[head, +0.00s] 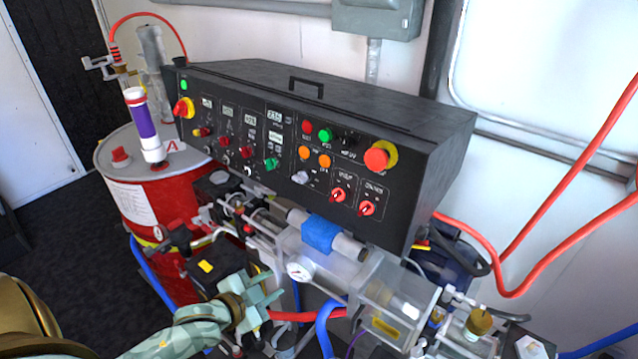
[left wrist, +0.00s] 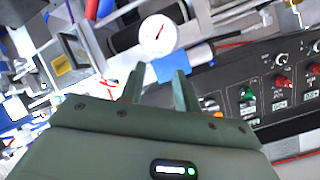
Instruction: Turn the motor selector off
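The black control panel (head: 285,145) carries several knobs, and their labels are too small for me to tell which one is the motor selector. Two red selector knobs (head: 338,195) sit at its lower right, a white knob (head: 300,177) to their left, and a green knob (head: 271,163) further left. The green knob also shows in the left wrist view (left wrist: 247,94). My left gripper (head: 268,287) is open and empty, low in front of the panel near the pressure gauge (head: 299,271). Its two fingers (left wrist: 158,88) stand apart in the left wrist view. My right gripper is not in view.
A red emergency button with a yellow collar (head: 378,156) is at the panel's right. Pump parts, a blue-wrapped cylinder (head: 318,233) and hoses crowd the space below the panel. A red drum (head: 155,190) stands at left. The air before the panel face looks clear.

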